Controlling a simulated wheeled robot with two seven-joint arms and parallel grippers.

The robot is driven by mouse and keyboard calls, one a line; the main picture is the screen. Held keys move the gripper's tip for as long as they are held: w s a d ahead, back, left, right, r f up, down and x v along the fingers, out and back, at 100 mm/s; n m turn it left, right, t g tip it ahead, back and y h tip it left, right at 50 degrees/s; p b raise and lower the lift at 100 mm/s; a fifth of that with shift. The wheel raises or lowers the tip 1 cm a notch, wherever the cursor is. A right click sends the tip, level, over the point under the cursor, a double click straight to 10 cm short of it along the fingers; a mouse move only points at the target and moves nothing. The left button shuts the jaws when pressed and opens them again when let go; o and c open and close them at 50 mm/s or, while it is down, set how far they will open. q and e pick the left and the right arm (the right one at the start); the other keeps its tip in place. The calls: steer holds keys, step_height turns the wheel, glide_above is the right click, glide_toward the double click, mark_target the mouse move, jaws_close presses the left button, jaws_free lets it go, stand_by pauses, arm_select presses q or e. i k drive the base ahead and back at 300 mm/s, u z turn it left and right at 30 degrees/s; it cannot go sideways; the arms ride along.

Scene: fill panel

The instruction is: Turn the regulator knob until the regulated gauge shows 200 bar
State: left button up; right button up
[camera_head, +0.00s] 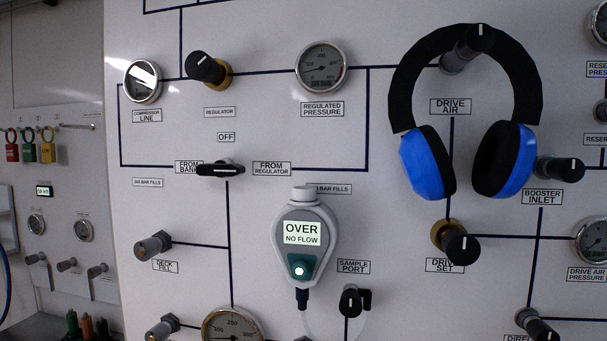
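The regulator knob (206,68) is a black knob with a pale mark on a brass collar, at the upper left of the panel (270,140). Its label REGULATOR sits just below it. The regulated pressure gauge (321,67) is a round dark dial in a silver rim, to the right of the knob. Its needle and digits are too small to read surely. Neither of my grippers shows in the head view, and nothing touches the knob.
Blue and black headphones (428,160) hang on the drive air knob at the right. A grey handheld meter (303,238) reading OVER NO FLOW hangs below the middle. The black selector handle (221,170) lies below the regulator. The panel around the regulator knob is clear.

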mark_target(199, 66)
steer(key=k, duration=0.85)
